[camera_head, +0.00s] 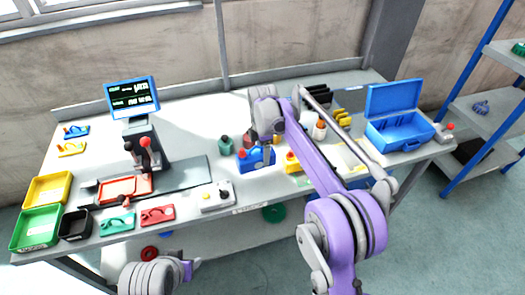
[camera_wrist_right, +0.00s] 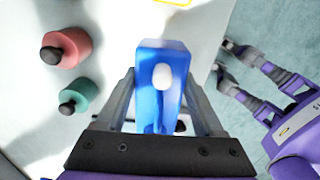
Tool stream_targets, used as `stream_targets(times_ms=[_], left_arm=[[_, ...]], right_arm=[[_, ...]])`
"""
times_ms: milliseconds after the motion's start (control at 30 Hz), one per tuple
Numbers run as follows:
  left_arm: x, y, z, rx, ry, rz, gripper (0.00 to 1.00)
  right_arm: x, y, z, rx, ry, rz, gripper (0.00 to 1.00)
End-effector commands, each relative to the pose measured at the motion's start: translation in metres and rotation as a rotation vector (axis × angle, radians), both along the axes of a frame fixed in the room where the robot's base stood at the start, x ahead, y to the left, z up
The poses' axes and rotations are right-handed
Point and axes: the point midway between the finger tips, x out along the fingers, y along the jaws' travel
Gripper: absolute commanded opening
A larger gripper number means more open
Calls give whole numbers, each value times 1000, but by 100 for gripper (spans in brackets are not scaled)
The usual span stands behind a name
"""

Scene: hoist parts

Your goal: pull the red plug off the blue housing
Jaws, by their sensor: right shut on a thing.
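The blue housing (camera_head: 256,160) sits near the front edge of the table's middle in the head view. A small red part, which looks like the red plug (camera_head: 242,153), shows at its left end. My right gripper (camera_head: 266,157) reaches down onto the housing. In the right wrist view its two fingers (camera_wrist_right: 160,105) stand on either side of the blue housing (camera_wrist_right: 160,62), which has a white oval on top. The red plug cannot be made out there. My left gripper (camera_wrist_right: 220,68) shows at the right of the wrist view, fingers apart and empty.
A green knobbed part (camera_head: 225,146) and a red one stand behind the housing. An open blue toolbox (camera_head: 399,131) stands at the table's right end.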

Motion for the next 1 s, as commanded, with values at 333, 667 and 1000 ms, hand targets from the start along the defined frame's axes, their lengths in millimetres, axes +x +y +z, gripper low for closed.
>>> stream_targets(times_ms=[333,667,1000], left_arm=[[-4,0,-16,0,8,0,50],[-7,0,-31,0,14,0,50],[-9,0,-38,0,17,0,50]], right_arm=[[0,0,-29,0,0,0,0],[0,0,-54,0,1,0,0],[0,0,-67,0,0,0,0]])
